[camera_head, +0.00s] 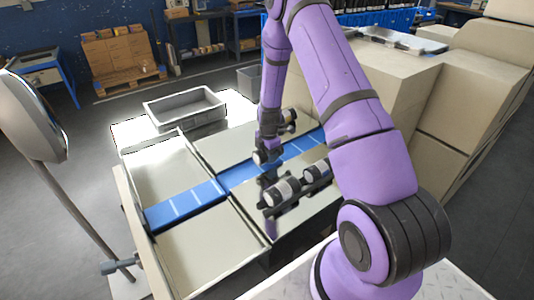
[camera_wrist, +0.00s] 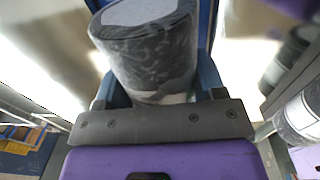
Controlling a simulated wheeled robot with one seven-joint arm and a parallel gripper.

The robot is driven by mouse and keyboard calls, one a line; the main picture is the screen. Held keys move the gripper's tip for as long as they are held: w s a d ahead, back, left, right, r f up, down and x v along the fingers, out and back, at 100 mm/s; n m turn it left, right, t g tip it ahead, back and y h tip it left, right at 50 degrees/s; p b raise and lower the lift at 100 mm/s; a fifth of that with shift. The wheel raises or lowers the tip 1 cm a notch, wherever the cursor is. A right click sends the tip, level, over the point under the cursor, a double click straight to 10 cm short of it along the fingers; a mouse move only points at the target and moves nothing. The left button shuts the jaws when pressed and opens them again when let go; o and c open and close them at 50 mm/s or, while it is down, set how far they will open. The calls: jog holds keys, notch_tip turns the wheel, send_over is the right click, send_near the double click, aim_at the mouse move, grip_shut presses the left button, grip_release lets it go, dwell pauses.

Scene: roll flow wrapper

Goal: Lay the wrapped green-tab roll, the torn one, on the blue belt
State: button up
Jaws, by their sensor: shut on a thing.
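My gripper (camera_wrist: 156,78) is shut on a roll (camera_wrist: 148,52) in the wrist view, with a blue finger on each side of it. The roll is dark grey and mottled, with a pale round end face turned to the top of the picture. My lower arm comes down beside the belt's middle.
Two dark-and-white rolls (camera_head: 283,191) (camera_head: 315,173) show right of the belt, over a shiny plate. A grey tray (camera_head: 186,122) stands at the back left. Low rims edge the left plates. Large beige casings (camera_head: 400,85) stand at the right. The belt's left stretch is clear.

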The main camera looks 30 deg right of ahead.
jog(key=shift+f, duration=0.65)
jog(key=o, duration=1.2)
jog(key=r, duration=1)
jog(key=shift+s+r, duration=0.3)
jog(key=shift+r, duration=0.05)
